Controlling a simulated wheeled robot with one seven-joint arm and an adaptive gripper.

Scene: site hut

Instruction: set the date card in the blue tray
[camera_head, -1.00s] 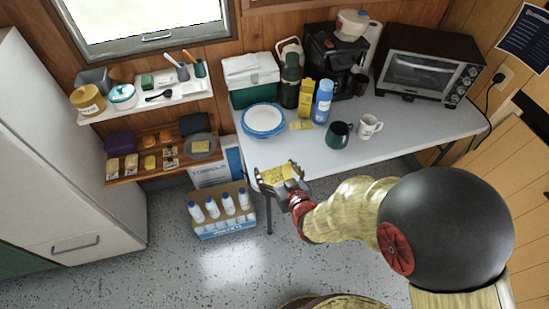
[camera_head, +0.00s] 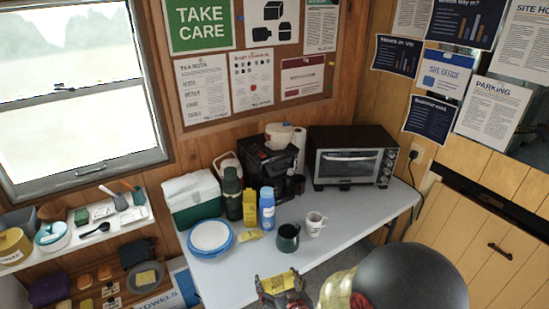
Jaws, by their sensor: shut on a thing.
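My gripper (camera_head: 282,292) is at the bottom of the picture, in front of the table's near edge. It is shut on a yellow card (camera_head: 279,283) with dark print, which looks like the date card; I cannot read the print for certain. The card is held up, clear of the table. I cannot make out a blue tray for certain in this view. A grey-blue open container (camera_head: 18,220) stands on the upper shelf at the far left, partly cut off by the picture edge.
The white table (camera_head: 345,215) holds blue-rimmed plates (camera_head: 211,237), a yellow packet (camera_head: 249,236), a blue bottle (camera_head: 267,208), a dark green mug (camera_head: 288,238), a white mug (camera_head: 315,223), a green cooler (camera_head: 192,200) and a toaster oven (camera_head: 350,160). Its front right is clear.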

